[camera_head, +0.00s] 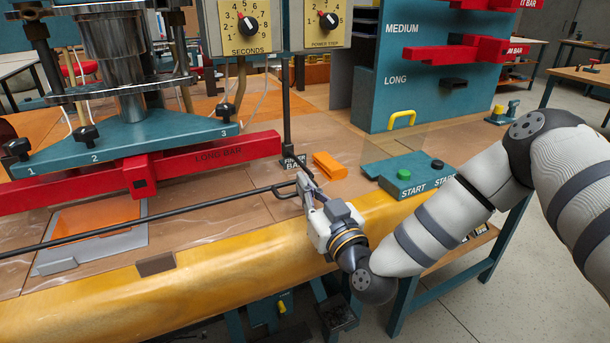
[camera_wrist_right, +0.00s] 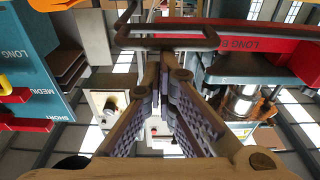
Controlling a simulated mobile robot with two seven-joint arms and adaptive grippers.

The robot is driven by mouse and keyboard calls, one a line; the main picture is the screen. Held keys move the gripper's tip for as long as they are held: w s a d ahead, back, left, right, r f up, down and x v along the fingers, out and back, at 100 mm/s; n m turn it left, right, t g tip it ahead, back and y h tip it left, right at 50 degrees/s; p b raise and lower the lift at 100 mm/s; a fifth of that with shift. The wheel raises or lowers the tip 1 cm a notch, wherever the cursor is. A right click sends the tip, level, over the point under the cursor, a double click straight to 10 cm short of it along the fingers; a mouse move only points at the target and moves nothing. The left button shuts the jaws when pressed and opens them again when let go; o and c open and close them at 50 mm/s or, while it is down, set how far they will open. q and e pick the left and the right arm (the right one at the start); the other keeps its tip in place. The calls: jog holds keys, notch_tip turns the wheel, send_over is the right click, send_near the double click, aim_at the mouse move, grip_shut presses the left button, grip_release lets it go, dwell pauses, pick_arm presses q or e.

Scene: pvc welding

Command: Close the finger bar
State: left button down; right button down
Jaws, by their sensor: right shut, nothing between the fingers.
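The finger bar (camera_head: 150,222) is a thin black rod crossing low in front of the press in the head view. Its right end forms a narrow loop near my right gripper (camera_head: 308,190). In the right wrist view the loop of the finger bar (camera_wrist_right: 167,44) lies just ahead of the fingertips of my right gripper (camera_wrist_right: 164,62). The fingers are shut with nothing between them, and I cannot tell whether they touch the loop. My left gripper is not in view.
The red long bar (camera_head: 205,158) sits under the teal press plate (camera_head: 130,140). An orange sheet (camera_head: 97,218) lies on a grey plate to the left. A start button box (camera_head: 408,178) and an orange block (camera_head: 329,165) stand to the right. The yellow table edge (camera_head: 200,270) runs along the front.

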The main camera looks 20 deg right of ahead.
jog(key=shift+f, duration=0.25)
